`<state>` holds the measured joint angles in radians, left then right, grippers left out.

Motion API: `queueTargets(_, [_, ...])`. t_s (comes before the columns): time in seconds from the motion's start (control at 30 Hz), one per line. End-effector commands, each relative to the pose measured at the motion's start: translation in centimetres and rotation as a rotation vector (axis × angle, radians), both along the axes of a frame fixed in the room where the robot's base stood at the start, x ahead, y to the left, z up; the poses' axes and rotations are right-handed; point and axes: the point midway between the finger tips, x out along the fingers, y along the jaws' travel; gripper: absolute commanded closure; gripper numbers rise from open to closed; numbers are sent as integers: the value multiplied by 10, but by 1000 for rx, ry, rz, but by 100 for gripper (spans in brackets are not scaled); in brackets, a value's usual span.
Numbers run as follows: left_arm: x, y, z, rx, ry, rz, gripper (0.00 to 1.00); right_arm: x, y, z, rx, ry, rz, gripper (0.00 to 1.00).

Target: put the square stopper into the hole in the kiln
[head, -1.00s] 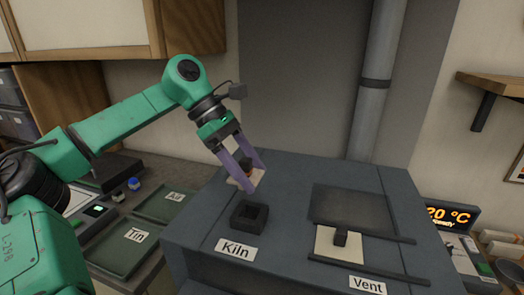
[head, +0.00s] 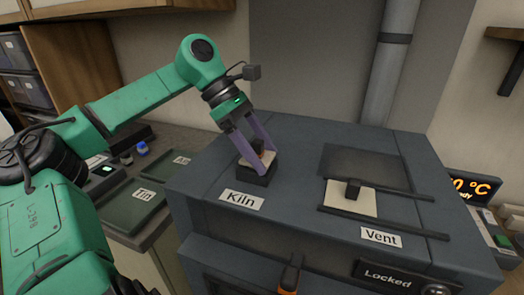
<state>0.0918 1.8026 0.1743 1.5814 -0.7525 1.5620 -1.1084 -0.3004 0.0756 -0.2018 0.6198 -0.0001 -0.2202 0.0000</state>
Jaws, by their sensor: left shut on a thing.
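The kiln (head: 205,180) is a dark blue-grey block with a "Kiln" label on its top. A raised dark square collar (head: 257,178) around the hole stands behind that label. My left gripper (head: 260,161), with purple fingers, is shut on the square stopper (head: 264,162), a pale block with a darker knob. The stopper is right at the mouth of the collar. The fingers hide part of it, so I cannot tell whether it is seated or just above. The hole itself is covered from view. My right gripper is not in view.
A vent slide (head: 363,204) with a dark knob lies between rails on the kiln's right. A grey pipe (head: 383,85) rises behind. Green trays, one labelled "Tin" (head: 132,205), lie to the left. A "Locked" panel (head: 392,275) is on the front.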

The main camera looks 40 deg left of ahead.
Motion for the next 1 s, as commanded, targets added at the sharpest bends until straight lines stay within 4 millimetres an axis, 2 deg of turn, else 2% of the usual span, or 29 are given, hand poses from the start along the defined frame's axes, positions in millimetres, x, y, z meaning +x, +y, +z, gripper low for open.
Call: queueTargets(1.0, [-3,0,-16,7,17,-6,94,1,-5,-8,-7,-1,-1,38])
